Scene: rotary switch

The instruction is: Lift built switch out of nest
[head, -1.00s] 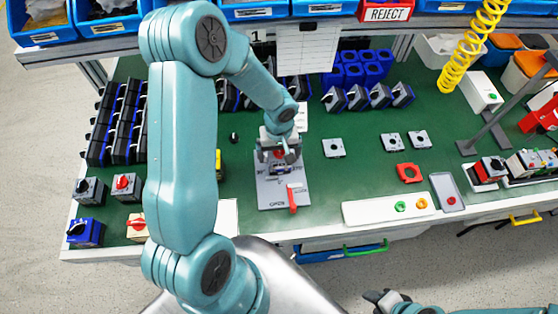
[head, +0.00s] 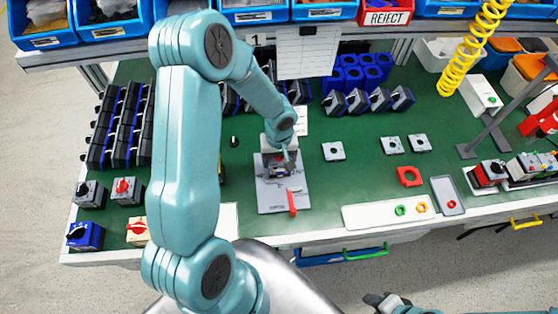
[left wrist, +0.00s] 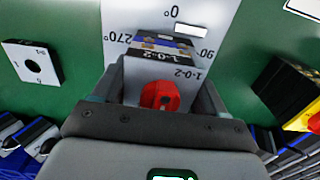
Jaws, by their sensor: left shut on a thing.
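The built switch (left wrist: 178,68) has a grey front plate marked 1-0-2 and a red knob (left wrist: 160,96); in the head view the switch (head: 279,168) is small and partly covered by my gripper. My left gripper (head: 281,156) is shut on it from above, with one finger on each side in the left wrist view (left wrist: 160,82). The grey fixture plate (head: 284,203) with degree marks lies beneath. The nest itself is hidden, and I cannot tell how far the switch stands above it. My right gripper (head: 386,301) is at the bottom edge, its jaws unclear.
A red lever (head: 292,201) stands on the fixture's front part. Black housings (head: 118,125) stand in racks at left. Blue bins (head: 255,10) hang above the bench.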

